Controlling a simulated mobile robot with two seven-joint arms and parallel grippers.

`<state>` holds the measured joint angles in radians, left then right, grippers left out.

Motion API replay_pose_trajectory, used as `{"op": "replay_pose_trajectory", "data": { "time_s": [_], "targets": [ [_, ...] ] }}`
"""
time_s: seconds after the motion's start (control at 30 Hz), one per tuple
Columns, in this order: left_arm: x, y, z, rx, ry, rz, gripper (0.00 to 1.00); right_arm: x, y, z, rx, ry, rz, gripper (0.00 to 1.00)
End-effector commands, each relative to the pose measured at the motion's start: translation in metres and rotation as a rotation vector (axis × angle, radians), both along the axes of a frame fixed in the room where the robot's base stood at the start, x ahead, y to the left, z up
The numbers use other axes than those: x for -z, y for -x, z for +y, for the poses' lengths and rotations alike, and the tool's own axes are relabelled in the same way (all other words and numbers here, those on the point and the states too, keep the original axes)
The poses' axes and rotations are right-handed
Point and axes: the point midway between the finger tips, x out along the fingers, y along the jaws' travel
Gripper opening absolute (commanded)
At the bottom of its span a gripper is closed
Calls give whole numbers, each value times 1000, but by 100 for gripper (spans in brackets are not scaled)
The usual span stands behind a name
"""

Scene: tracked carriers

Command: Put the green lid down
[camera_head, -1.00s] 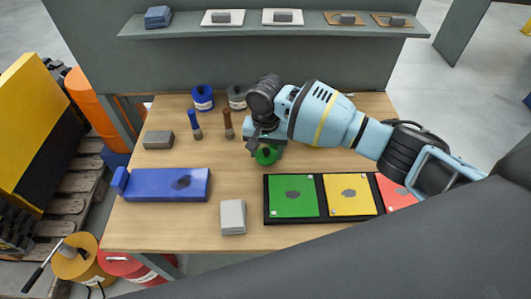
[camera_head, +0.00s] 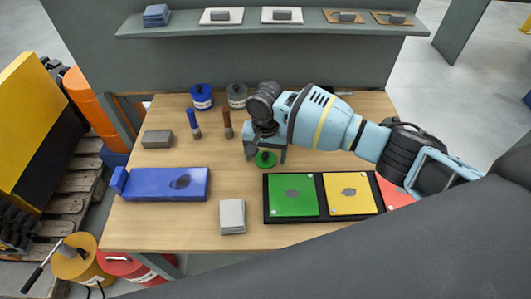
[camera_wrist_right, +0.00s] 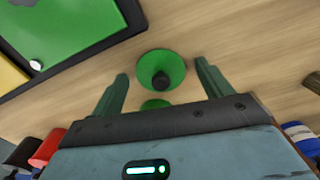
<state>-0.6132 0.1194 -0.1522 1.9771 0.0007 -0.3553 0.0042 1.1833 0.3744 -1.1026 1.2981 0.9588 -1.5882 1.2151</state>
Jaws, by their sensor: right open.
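The green lid (camera_head: 265,159), a round disc with a dark knob, lies flat on the wooden table (camera_head: 230,177), left of and behind the green panel. It also shows in the right wrist view (camera_wrist_right: 180,65), knob towards me. My right gripper (camera_head: 266,152) is above the lid. Its fingers (camera_wrist_right: 161,72) are open, one on each side of the knob and apart from it. A second green patch (camera_wrist_right: 156,104) shows partly behind the gripper body in the wrist view; I cannot tell what it is. My left gripper is not in view.
A black tray (camera_head: 267,221) with green, yellow and red panels lies in front. A blue block (camera_head: 150,190), a light grey block (camera_head: 232,217) and a grey block (camera_head: 157,139) lie left. Blue (camera_head: 202,96) and grey (camera_head: 236,95) cans stand behind.

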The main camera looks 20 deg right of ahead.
Motion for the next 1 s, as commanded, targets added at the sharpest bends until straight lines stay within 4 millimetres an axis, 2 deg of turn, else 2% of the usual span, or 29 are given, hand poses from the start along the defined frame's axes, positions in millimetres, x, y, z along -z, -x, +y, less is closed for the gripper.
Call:
{"op": "replay_pose_trajectory", "data": {
  "time_s": [0.17,0.6,0.8,1.0],
  "targets": [
    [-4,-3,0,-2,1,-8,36,-16,-1,0,0,1,-4,78],
    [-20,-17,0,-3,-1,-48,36,-100,0,0,-1,-1,-5,78],
    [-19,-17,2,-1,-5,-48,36,-119,-1,0,0,-1,-3,78],
    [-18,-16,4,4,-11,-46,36,-123,0,0,0,0,1,78]
  ]
}}
